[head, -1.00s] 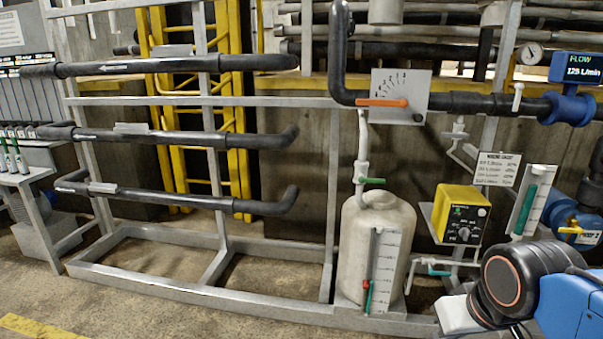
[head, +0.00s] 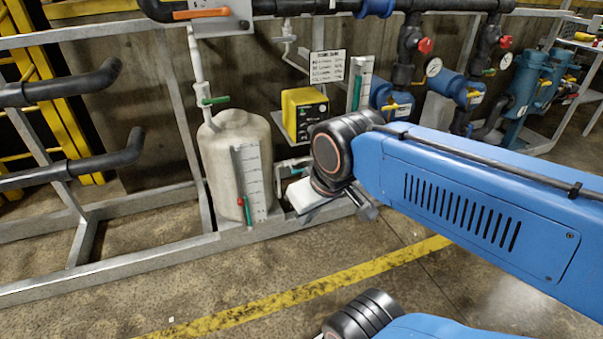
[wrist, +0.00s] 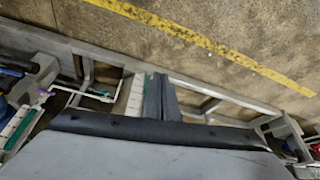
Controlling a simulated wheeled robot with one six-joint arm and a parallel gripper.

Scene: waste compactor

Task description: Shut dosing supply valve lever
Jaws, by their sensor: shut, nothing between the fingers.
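A green lever (head: 214,100) sits nearly level on the white pipe just above the cream dosing tank (head: 215,165). A teal lever (head: 297,171) is on the small pipework below the yellow dosing pump (head: 304,112), partly hidden by my wrist; a green handle (wrist: 98,96) shows at left in the wrist view. No readable label shows which is the dosing supply valve. My gripper (head: 368,208) is low, right of the tank, mostly hidden behind my wrist. In the wrist view its dark fingers (wrist: 160,98) are together and empty, apart from the levers.
An orange lever (head: 202,13) is on the dial plate above the tank. A level gauge (head: 252,185) stands at the tank's front. The grey frame rail (head: 130,265) runs along the floor. Pipes with red handles (head: 425,46) are at right. The floor in front is clear.

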